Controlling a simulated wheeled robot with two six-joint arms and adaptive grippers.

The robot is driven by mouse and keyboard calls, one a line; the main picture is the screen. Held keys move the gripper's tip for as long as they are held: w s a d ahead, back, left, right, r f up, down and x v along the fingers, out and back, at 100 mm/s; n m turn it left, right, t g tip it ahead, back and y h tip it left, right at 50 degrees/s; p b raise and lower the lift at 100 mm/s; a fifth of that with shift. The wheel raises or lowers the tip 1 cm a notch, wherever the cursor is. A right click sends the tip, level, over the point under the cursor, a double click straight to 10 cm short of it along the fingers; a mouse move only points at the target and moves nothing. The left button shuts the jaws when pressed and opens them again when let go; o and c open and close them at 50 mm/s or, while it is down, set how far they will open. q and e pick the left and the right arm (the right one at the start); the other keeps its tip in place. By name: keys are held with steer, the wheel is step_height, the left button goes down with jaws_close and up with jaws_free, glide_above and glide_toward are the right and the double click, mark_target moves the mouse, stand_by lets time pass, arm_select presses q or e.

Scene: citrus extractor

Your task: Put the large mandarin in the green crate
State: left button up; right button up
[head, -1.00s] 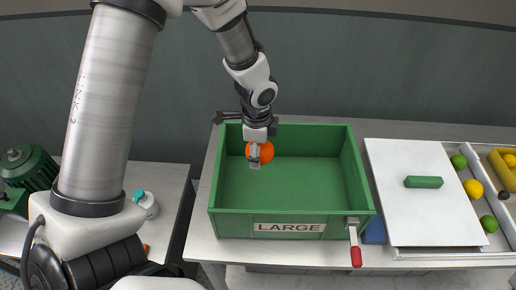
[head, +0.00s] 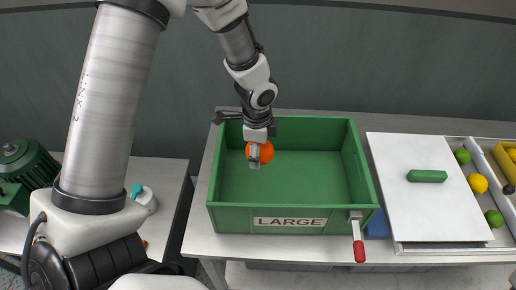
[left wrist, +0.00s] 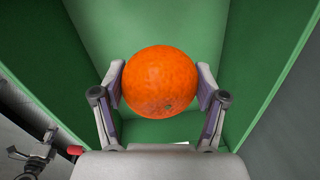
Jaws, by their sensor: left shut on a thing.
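The large mandarin (head: 265,153) is orange and round. My left gripper (head: 255,156) is shut on it, over the back left part of the green crate (head: 290,223). In the left wrist view the mandarin (left wrist: 162,82) sits between both fingers, with the green walls and floor of the crate (left wrist: 145,25) beyond it. I cannot tell how far the mandarin is above the crate floor. The crate has a "LARGE" label (head: 290,222) on its front and looks otherwise empty. My right gripper is not in view.
A tool with a red handle (head: 359,250) hangs at the crate's front right corner. To the right are a white board (head: 425,210) with a green block (head: 427,176), and a tray with several fruits (head: 478,184). A green machine (head: 30,178) stands at the left.

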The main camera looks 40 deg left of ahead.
arm_select(q)
steer(key=shift+f+b, duration=4.5)
steer(key=shift+f, duration=1.1)
steer(key=o, duration=1.3)
steer(key=shift+r, duration=0.1)
steer(key=r, duration=1.2)
steer(key=shift+s+d, duration=0.15)
steer(key=shift+s, duration=0.25)
